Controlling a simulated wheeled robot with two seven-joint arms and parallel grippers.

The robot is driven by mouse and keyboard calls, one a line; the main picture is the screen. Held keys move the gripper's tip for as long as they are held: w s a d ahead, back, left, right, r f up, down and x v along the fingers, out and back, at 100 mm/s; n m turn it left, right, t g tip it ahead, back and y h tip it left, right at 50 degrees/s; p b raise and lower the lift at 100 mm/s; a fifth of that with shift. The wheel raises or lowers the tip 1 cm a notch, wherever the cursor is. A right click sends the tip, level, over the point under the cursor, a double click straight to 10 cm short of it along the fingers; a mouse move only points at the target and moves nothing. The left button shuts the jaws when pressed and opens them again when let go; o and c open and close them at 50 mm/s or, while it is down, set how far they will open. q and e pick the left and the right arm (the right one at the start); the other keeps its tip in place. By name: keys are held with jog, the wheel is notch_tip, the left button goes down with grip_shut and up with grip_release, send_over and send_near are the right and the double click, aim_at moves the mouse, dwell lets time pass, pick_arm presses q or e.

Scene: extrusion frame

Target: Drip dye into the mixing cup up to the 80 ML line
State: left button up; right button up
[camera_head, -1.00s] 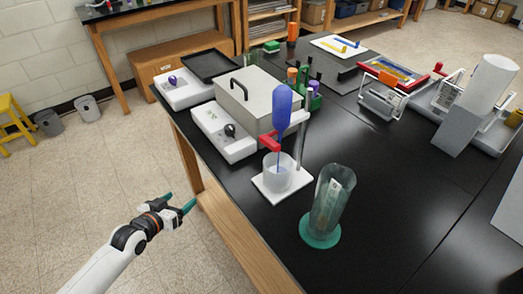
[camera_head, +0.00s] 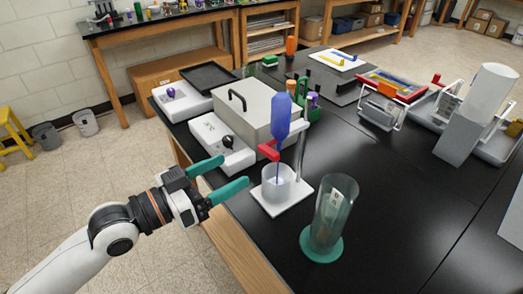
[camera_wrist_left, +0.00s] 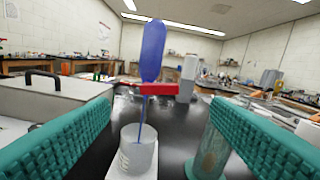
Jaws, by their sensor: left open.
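The blue dye bulb (camera_head: 282,118) stands upright in a stand with a white base (camera_head: 268,206) and a grey post. Its thin tip points down into the clear mixing cup (camera_head: 279,190); the cup's level and marks are too small to read. A red piece (camera_head: 268,150) sits at the bulb's neck, and the red piece (camera_wrist_left: 152,87) also shows in the left wrist view. My left gripper (camera_head: 235,177) is open and empty, left of the cup, apart from it. In the left wrist view the bulb (camera_wrist_left: 152,50) and cup (camera_wrist_left: 138,152) lie between the fingers. My right gripper is not in view.
A clear cylinder with a green base (camera_head: 321,245) stands right of the cup. A grey lidded box (camera_head: 243,105) and white trays (camera_head: 220,145) are behind. A grey block with a white cylinder (camera_head: 490,92) is at right. The black table's middle is fairly clear.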

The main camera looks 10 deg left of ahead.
aim_at(265, 153)
pick_arm(q)
jog(key=p+x, duration=0.2)
jog(key=x, duration=0.7)
jog(key=shift+c, duration=0.2)
jog(key=c, duration=0.9)
jog(key=shift+c, duration=0.2)
